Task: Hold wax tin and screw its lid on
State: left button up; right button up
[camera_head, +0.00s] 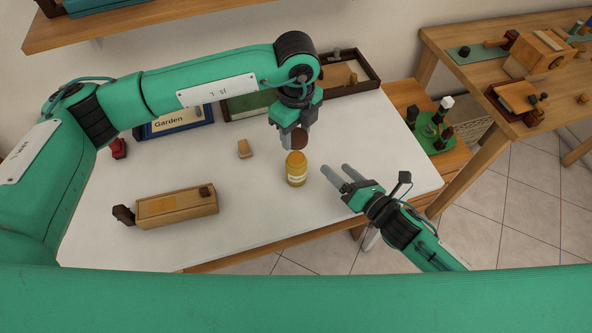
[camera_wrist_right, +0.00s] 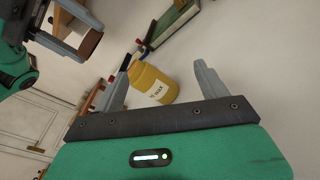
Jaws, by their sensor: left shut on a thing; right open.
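The wax tin (camera_head: 296,173) is a yellow jar with a pale label, standing upright on the white table. It also shows in the right wrist view (camera_wrist_right: 153,84), between the open fingers and ahead of the palm. My left gripper (camera_head: 292,137) is shut on the brown lid (camera_head: 300,138) and holds it just above and behind the tin, apart from it. The lid shows in the right wrist view (camera_wrist_right: 90,43) at the upper left. My right gripper (camera_head: 337,172) is open and empty, a little right of the tin, its fingers pointing toward it.
A wooden box (camera_head: 176,208) lies at the front left of the table. A small wooden piece (camera_head: 244,149) lies left of the tin. Trays, including a blue one marked Garden (camera_head: 176,122), line the back.

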pick_arm(q)
jog(key=shift+d, duration=0.1)
pick_arm(e)
jog(key=n+y, duration=0.1)
jog(key=n, duration=0.1)
jog(key=n+g+y, duration=0.1)
jog(key=n, duration=0.3)
jog(key=shift+s+a+f+g+y, duration=0.25)
jog(key=shift+s+f+g+y, duration=0.05)
jog(key=shift+s+g+y, duration=0.1)
jog(key=n, duration=0.2)
jog(key=s+n+g+y, duration=0.1)
jog(key=n, duration=0.1)
jog(key=f+n+g+y, duration=0.1)
jog(key=shift+s+n, duration=0.25)
jog(key=shift+n, duration=0.15)
jog(key=x, duration=1.2)
jog(key=shift+a, duration=0.1)
jog(key=shift+s, duration=0.1)
jog(key=c, duration=1.5)
pick_arm(q)
send_over(296, 158)
jog(key=shift+f, duration=2.5)
pick_arm(e)
jog(key=shift+o, duration=0.2)
